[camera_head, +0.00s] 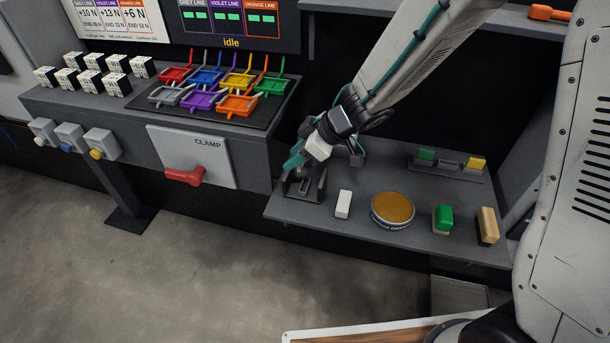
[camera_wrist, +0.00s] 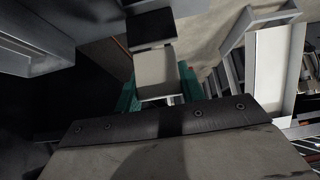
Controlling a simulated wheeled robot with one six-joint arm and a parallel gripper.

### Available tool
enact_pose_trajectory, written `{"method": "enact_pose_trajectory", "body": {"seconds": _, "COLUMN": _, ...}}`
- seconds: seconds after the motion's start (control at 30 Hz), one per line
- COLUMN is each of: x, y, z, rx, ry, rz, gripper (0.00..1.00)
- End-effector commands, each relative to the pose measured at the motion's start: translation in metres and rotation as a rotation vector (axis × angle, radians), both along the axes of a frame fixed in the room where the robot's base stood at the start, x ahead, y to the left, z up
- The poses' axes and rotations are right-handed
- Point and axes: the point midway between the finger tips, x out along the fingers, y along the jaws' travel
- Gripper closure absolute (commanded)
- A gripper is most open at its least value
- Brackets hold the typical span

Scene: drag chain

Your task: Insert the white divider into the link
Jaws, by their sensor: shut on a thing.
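My gripper (camera_head: 294,162), with teal fingers, is low over the left end of the lower shelf. In the wrist view its fingers (camera_wrist: 158,92) stand on both sides of a pale flat piece (camera_wrist: 155,68), which looks like the white divider, and are shut on it. A dark square part (camera_wrist: 151,27) shows just beyond that piece. In the head view the fingertips are at a dark holder (camera_head: 318,188) with a small grey piece in it, which may be the link (camera_head: 303,186). The fingers hide the held piece there, so I cannot tell whether it touches the link.
On the lower shelf (camera_head: 300,209), right of the holder, are a white block (camera_head: 343,204), a round orange-topped tin (camera_head: 393,209), a green block (camera_head: 443,218) and a tan block (camera_head: 487,225). A red clamp handle (camera_head: 184,176) and coloured frames (camera_head: 238,104) are at left.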

Motion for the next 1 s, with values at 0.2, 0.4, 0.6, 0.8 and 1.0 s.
{"method": "enact_pose_trajectory", "body": {"seconds": 0.2, "x": 0.004, "y": -0.014, "z": -0.036, "rx": -0.001, "ry": 0.004, "rz": -0.022, "gripper": 0.82}}
{"method": "enact_pose_trajectory", "body": {"seconds": 0.4, "x": 0.004, "y": -0.017, "z": -0.059, "rx": -0.002, "ry": 0.006, "rz": -0.026, "gripper": 0.82}}
{"method": "enact_pose_trajectory", "body": {"seconds": 0.6, "x": 0.004, "y": -0.016, "z": -0.081, "rx": -0.001, "ry": 0.003, "rz": -0.024, "gripper": 0.86}}
{"method": "enact_pose_trajectory", "body": {"seconds": 0.8, "x": 0.004, "y": -0.015, "z": -0.081, "rx": -0.001, "ry": 0.001, "rz": -0.022, "gripper": 0.86}}
{"method": "enact_pose_trajectory", "body": {"seconds": 1.0, "x": 0.004, "y": -0.014, "z": -0.085, "rx": -0.001, "ry": 0.001, "rz": -0.021, "gripper": 0.86}}
